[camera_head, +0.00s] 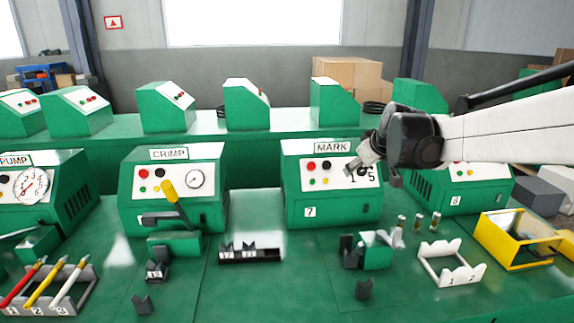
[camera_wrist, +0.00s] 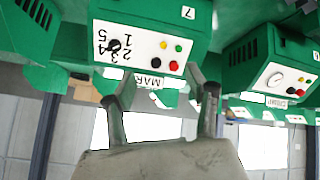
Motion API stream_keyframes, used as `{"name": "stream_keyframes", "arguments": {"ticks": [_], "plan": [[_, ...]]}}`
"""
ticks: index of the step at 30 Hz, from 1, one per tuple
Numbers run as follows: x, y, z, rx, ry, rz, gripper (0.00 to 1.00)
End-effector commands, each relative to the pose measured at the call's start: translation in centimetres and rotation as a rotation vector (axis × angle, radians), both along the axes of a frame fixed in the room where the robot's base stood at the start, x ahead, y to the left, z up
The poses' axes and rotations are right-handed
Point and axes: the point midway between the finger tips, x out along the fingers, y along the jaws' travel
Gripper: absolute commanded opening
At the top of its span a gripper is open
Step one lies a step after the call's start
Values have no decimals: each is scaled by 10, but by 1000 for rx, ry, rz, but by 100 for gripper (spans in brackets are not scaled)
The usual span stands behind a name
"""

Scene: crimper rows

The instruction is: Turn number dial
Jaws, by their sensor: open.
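The green MARK machine (camera_head: 333,185) stands on the bench, with a white panel on its front. It also shows upside down in the wrist view (camera_wrist: 150,20). The black number dial (camera_wrist: 115,46) sits on that panel with the numbers 1 to 5 printed around it. In the head view, my gripper hides much of the dial. My gripper (camera_head: 373,174) is open, in front of the panel's right side. In the wrist view its two fingers (camera_wrist: 167,88) are spread with nothing between them, and the dial lies beyond and left of them. Contact with the dial is not visible.
Red, black, yellow and green buttons (camera_head: 319,172) sit left of the dial. The CRIMP machine (camera_head: 172,205) with a yellow lever stands to the left. A grey-green fixture (camera_head: 375,254), small cylinders (camera_head: 418,221) and a yellow box (camera_head: 500,249) lie in front on the bench.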

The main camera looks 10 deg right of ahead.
Motion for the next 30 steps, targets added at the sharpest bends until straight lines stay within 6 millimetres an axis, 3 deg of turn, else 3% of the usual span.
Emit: {"name": "stream_keyframes", "arguments": {"ticks": [1, 6, 13, 23, 30], "plan": [[17, -14, -2, -12, -8, 4, 51], [66, -58, -15, -60, -37, 34, 51], [107, -102, -34, -113, -65, 61, 51], [126, -114, -47, -128, -71, 70, 51], [153, -115, -71, -126, -71, 70, 51]]}}
